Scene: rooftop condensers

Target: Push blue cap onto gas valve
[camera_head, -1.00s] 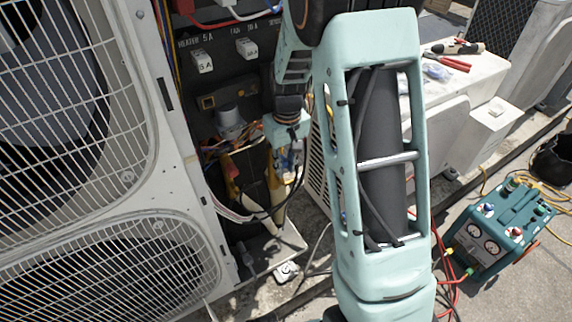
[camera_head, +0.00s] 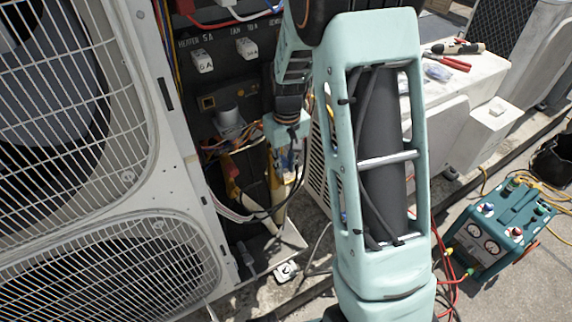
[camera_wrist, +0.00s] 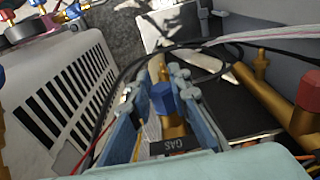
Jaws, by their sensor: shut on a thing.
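The blue cap (camera_wrist: 162,97) shows in the wrist view between the two fingers of my gripper (camera_wrist: 158,88), which is shut on it. A brass valve body (camera_wrist: 173,127) lies right by the cap, next to a dark label reading GAS (camera_wrist: 185,146). I cannot tell whether the cap is seated on the valve or only against it. In the head view my gripper (camera_head: 288,155) reaches down inside the open condenser unit; the cap is too small and covered to make out there.
A red cap (camera_wrist: 309,92) sits on brass piping at the right of the wrist view. Black and white cables (camera_wrist: 225,42) cross beyond the fingers. A louvred white panel (camera_wrist: 68,92) stands at left. In the head view, a teal gauge machine (camera_head: 497,230) stands on the roof at right.

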